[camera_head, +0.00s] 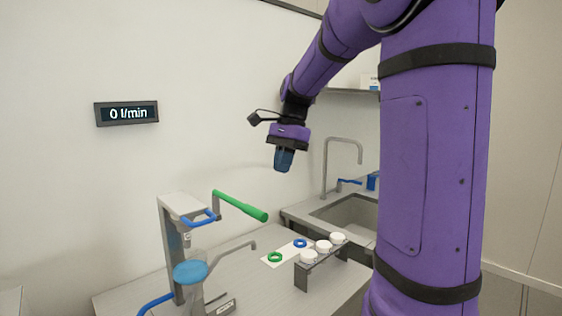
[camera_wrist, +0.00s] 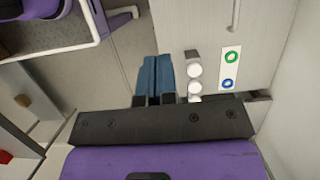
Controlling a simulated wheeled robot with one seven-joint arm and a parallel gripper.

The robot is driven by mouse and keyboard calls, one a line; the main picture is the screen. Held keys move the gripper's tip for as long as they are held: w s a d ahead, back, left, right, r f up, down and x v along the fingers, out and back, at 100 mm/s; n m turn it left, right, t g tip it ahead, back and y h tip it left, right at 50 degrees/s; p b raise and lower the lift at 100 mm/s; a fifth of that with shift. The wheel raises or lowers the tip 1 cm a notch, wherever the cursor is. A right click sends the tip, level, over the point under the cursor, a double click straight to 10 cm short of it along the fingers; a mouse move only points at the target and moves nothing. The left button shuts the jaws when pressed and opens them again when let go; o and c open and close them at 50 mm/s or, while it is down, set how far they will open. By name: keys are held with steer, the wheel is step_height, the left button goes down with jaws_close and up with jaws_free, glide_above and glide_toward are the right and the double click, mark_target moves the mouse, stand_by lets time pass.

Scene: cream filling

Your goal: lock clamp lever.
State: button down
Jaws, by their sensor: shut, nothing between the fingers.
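A grey upright stand (camera_head: 168,245) is on the counter at the left of the head view. A long lever with a green handle (camera_head: 240,206) reaches out to the right from its top and slopes down. A blue handle (camera_head: 199,218) sits below the lever's pivot. A clear vessel with a blue top (camera_head: 190,272) stands under the stand's head. My gripper (camera_head: 284,165) is shut and empty, pointing down in the air above and right of the green handle, apart from it. Its blue fingers (camera_wrist: 154,60) are together in the wrist view, where the lever is not visible.
A small rack (camera_head: 303,273) carries white round pieces. A white sheet (camera_head: 287,253) holds a green ring (camera_head: 275,257) and a blue ring (camera_head: 300,243). A sink (camera_head: 345,210) with a tap is behind. A wall display (camera_head: 127,113) reads 0 l/min. A thin spout (camera_head: 238,250) rises beside the vessel.

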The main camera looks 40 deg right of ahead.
mark_target(237, 204)
steer(key=a+f, duration=0.5)
steer(key=f, duration=0.2)
steer(key=shift+a, duration=0.4)
steer(key=shift+s, duration=0.1)
